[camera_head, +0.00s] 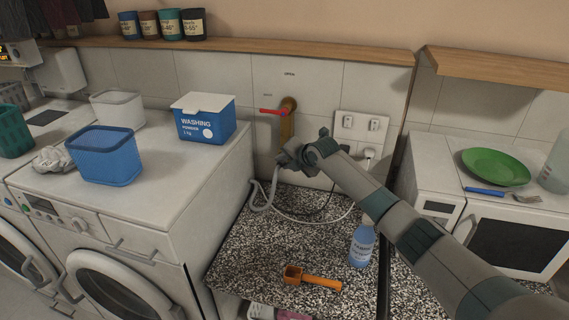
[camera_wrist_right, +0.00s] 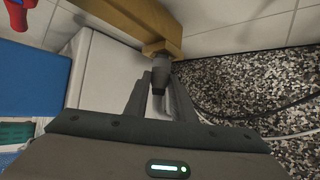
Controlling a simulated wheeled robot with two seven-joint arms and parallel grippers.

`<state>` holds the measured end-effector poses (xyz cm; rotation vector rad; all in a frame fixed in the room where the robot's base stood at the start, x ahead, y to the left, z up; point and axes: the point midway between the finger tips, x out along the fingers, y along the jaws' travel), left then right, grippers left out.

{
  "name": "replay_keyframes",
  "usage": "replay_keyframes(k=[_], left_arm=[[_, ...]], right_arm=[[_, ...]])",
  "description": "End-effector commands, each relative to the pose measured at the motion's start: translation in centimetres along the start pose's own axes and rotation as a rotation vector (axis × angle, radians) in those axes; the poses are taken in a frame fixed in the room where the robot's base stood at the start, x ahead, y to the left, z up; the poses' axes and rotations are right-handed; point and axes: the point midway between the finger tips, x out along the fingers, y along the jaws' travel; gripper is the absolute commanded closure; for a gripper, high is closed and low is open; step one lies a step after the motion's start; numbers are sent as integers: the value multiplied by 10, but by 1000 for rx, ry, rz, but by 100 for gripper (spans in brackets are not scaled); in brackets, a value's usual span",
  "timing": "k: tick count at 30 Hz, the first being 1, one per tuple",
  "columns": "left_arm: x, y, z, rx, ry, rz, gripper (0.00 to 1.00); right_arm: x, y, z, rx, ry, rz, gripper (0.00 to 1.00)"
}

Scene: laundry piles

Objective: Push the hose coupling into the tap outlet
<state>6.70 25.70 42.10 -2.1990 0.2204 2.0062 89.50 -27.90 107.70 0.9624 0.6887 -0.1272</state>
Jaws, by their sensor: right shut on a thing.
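The brass tap (camera_head: 287,122) with a red handle (camera_head: 271,112) is on the tiled wall; in the wrist view its yellow spout (camera_wrist_right: 150,22) reaches down to the fingertips. My right gripper (camera_head: 294,158) is just below the tap. In the wrist view the right gripper (camera_wrist_right: 160,82) is shut on the dark grey hose coupling (camera_wrist_right: 158,68). The coupling's upper end meets the spout's lower end in the picture; I cannot tell how deep it sits. The grey hose (camera_head: 258,202) hangs below the gripper in a loop. My left gripper is not in view.
A washing powder box (camera_head: 207,118) and blue basket (camera_head: 104,155) stand on the washing machines to the left. The speckled counter (camera_head: 240,255) holds an orange scoop (camera_head: 311,279) and blue bottle (camera_head: 362,245). A socket plate (camera_head: 360,126) is right of the tap.

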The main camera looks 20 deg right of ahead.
Motion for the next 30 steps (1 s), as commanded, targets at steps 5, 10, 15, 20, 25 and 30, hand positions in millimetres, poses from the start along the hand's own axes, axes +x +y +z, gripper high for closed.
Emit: replay_keyframes(k=[5, 10, 15, 20, 25, 30], left_arm=[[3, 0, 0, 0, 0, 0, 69], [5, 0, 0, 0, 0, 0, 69], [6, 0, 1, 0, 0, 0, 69], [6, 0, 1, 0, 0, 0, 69], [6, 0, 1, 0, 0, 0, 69], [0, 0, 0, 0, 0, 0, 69]], right_arm=[[1, 0, 2, 0, -1, 1, 100], [2, 0, 4, 0, -1, 1, 100], [3, 0, 6, 0, -1, 0, 70], [3, 0, 6, 0, -1, 0, 55], [3, 0, 5, 0, 0, 0, 55], [0, 1, 2, 0, 0, 0, 55]])
